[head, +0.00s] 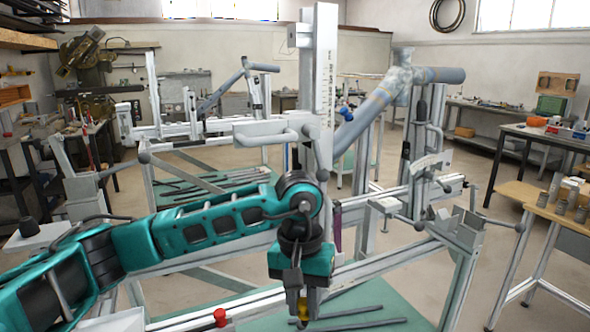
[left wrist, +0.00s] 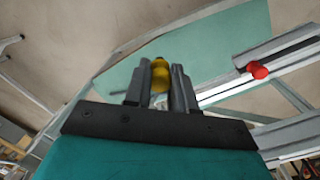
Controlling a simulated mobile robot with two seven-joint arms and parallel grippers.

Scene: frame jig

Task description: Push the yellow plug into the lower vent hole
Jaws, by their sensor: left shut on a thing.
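My left gripper (head: 300,306) points down in front of the jig's front rail in the head view. It is shut on the yellow plug (head: 302,309), of which only a small part shows between the fingers. In the left wrist view the yellow plug (left wrist: 160,74) sits between the two grey fingers (left wrist: 160,88), its rounded end sticking out past the tips. I cannot make out the lower vent hole in either view. My right gripper is not in view.
A red knob (head: 220,317) stands on the jig's front rail (head: 270,300), left of the gripper; it also shows in the left wrist view (left wrist: 257,70). A teal shelf (head: 380,305) with loose tubes lies below. A tall upright post (head: 325,80) stands behind my arm.

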